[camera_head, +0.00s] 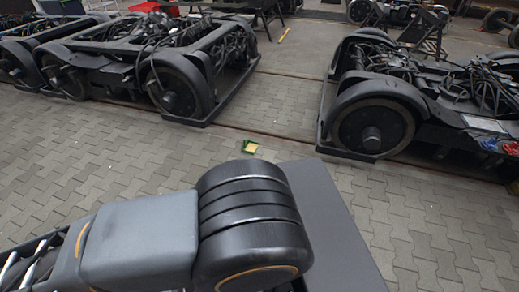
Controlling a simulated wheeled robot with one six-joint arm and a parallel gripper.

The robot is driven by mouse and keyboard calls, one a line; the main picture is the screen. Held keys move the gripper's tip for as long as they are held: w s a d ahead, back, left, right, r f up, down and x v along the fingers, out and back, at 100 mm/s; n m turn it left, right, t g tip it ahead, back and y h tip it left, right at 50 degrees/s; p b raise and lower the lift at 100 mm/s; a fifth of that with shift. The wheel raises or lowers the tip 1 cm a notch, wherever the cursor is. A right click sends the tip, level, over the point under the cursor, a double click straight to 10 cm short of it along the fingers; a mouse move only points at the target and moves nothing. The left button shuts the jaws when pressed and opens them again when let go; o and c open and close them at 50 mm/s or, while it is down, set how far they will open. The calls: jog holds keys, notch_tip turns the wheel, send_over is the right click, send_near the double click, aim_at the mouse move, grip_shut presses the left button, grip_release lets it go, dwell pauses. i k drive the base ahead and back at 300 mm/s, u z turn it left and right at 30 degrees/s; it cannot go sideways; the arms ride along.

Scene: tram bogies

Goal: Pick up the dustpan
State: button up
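My gripper is not in view.
A black tram bogie (160,63) stands at upper left and another (372,125) at right, with rails in the floor. Clear paving (268,105) lies between them. A thin yellow item (284,35) lies farther back. A red box (156,8) stands at the back.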

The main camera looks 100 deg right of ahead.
aim_at(249, 147)
jog(key=z, duration=2.35)
jog(key=i, duration=4.6)
jog(key=z, duration=2.75)
